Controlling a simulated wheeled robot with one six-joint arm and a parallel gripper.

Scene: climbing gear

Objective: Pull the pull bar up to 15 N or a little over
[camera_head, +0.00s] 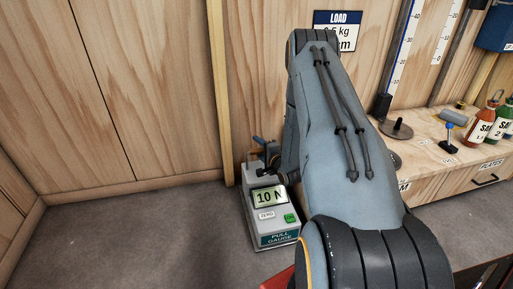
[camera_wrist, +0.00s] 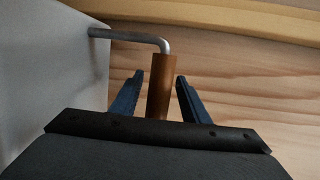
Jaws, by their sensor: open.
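The grey pull gauge (camera_head: 252,230) stands on the floor by the wooden wall, and its display (camera_head: 269,197) reads 10 N. Below the display are a ZERO button (camera_head: 266,214) and a green button (camera_head: 290,218). In the wrist view, the pull bar is a bent silver rod (camera_wrist: 130,36) with a brown grip (camera_wrist: 160,88), coming from the pale gauge body (camera_wrist: 50,65) at left. My gripper (camera_wrist: 160,76) is open, with one dark blue finger on each side of the brown grip and visible gaps between. In the head view my arm hides most of the bar.
A wooden bench (camera_head: 445,150) at right holds a round plate (camera_head: 396,129), a grey cylinder (camera_head: 454,116) and coloured bottles (camera_head: 479,126). A LOAD sign (camera_head: 337,32) and scale hang on the wall. The floor left of the gauge is clear.

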